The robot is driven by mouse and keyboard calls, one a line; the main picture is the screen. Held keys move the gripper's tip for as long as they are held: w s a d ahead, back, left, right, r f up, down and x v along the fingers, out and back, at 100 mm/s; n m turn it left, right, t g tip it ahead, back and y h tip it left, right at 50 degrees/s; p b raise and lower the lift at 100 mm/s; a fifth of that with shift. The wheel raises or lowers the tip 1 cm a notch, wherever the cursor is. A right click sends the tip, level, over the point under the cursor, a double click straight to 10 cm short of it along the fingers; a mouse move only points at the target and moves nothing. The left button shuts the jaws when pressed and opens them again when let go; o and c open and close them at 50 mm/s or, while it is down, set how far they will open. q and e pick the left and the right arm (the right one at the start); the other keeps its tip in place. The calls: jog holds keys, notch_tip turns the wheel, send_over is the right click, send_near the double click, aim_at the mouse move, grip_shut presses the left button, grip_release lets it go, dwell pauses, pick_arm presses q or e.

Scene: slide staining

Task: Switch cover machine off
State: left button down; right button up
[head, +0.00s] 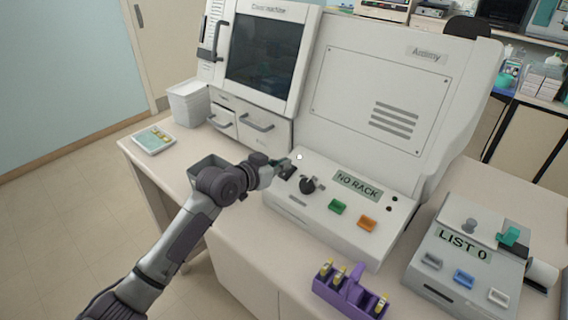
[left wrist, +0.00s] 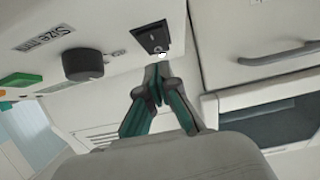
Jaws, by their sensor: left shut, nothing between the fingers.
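The cover machine (head: 375,95) is a large white machine with a dark window at its left and a sloped control panel in front. Its black rocker switch (left wrist: 153,38) is on the panel, beside the round black knob (left wrist: 88,65). In the head view the switch is partly covered by my left gripper (head: 284,164), which is at the panel's left end. In the left wrist view my left gripper (left wrist: 158,72) is shut and empty, its fingertips close to the switch's edge. I cannot tell if they touch it. My right gripper is not in view.
The panel also holds a NO RACK display (head: 357,186), a green button (head: 337,207) and an orange button (head: 367,223). A purple rack (head: 346,297) with yellow-capped bottles stands in front. A LIST 0 device (head: 463,262) stands at the right. A drawer handle (head: 256,123) is behind my gripper.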

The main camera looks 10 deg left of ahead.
pick_arm(q)
jog(key=shift+w+d+f, duration=0.1)
jog(key=shift+w+f, duration=0.15)
jog(key=shift+f, duration=0.5)
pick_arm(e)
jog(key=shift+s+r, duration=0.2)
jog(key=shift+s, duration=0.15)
pick_arm(q)
jog(key=shift+w+d+r+p, duration=0.1)
jog(key=shift+r+p, duration=0.05)
jog(key=shift+p, duration=0.3)
jog(key=shift+f, duration=0.2)
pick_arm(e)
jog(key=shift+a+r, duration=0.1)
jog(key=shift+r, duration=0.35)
pick_arm(q)
jog(key=shift+r, duration=0.2)
jog(key=shift+r+p, duration=0.6)
jog(key=shift+p, duration=0.15)
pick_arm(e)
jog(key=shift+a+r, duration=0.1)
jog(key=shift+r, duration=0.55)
